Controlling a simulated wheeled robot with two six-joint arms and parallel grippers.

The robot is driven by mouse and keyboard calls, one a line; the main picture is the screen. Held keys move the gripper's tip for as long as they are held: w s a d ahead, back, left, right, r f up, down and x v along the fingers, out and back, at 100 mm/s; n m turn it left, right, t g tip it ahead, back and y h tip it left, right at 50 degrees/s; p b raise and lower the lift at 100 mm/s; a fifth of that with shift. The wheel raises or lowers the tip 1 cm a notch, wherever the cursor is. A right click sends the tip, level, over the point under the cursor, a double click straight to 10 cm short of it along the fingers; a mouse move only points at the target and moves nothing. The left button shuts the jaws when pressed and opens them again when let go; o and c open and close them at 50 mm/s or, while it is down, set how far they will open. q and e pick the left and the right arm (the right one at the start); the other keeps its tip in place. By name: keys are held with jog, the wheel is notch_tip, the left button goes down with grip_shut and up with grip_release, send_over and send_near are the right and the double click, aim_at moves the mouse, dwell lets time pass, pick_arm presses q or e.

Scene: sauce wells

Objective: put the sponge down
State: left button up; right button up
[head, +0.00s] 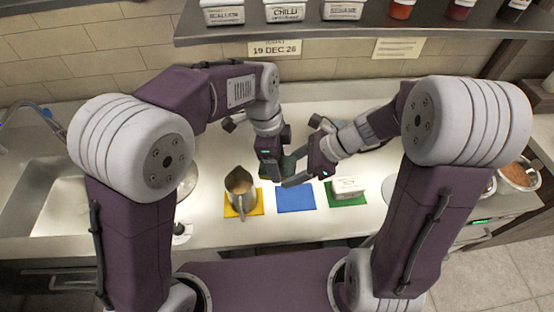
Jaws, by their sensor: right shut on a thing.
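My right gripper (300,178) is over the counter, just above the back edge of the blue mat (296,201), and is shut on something. A small dark green patch (289,164) between the two grippers may be the sponge; it is mostly hidden, so I cannot be sure. My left gripper (272,172) points down close beside it on the left, and its fingertips are too small and dark to tell if they are open. The blue mat looks bare.
A white lidded tub (347,186) is on a green mat (334,202). The sink (55,195) is at left. A shelf (300,30) with tubs hangs above.

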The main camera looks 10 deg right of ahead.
pick_arm(q)
jog(key=c, duration=0.8)
jog(key=shift+c, duration=0.7)
pick_arm(e)
jog(key=o, duration=1.4)
jog(key=shift+c, duration=0.2)
